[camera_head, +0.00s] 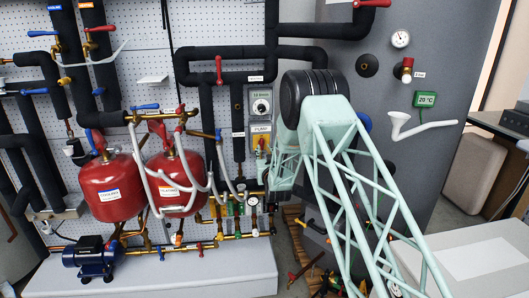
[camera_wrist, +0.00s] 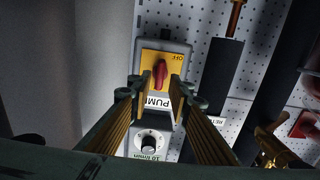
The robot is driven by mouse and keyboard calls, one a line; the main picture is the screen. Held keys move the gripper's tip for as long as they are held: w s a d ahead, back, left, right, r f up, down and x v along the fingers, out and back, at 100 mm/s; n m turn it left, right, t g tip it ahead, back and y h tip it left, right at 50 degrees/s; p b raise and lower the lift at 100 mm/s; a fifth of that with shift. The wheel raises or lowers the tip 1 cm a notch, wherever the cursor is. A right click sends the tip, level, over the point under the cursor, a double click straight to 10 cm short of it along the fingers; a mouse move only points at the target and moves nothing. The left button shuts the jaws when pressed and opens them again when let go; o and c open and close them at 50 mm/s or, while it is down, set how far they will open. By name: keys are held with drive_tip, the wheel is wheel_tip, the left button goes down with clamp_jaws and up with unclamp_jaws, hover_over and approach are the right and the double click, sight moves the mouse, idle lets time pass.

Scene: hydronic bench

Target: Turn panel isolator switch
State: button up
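The panel isolator switch is a red knob (camera_wrist: 160,73) on a yellow plate (camera_wrist: 150,58) in a grey box, with OFF and PUMP lettering that appears inverted in the wrist view. In the head view its yellow plate (camera_head: 257,141) shows on the pegboard, partly covered by my gripper (camera_head: 268,158). My gripper also shows in the wrist view (camera_wrist: 156,86), its two fingers apart with nothing held between them. The fingertips appear to either side of the knob's lower end. I cannot tell whether they touch it or how far in front they are.
A round dial (camera_head: 261,103) sits above the switch. Black insulated pipes (camera_head: 207,110) run beside it. Two red tanks (camera_head: 111,185) and a blue pump (camera_head: 92,257) stand left. A large grey cylinder (camera_head: 430,55) stands right, behind my arm.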

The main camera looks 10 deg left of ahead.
sight(262, 145)
drive_tip(key=shift+x, duration=0.8)
drive_tip(key=shift+b+x, duration=0.6)
drive_tip(key=shift+x, duration=0.7)
drive_tip(key=shift+w+a+f, duration=0.1)
drive_tip(key=shift+w, duration=0.2)
drive_tip(key=c, duration=0.5)
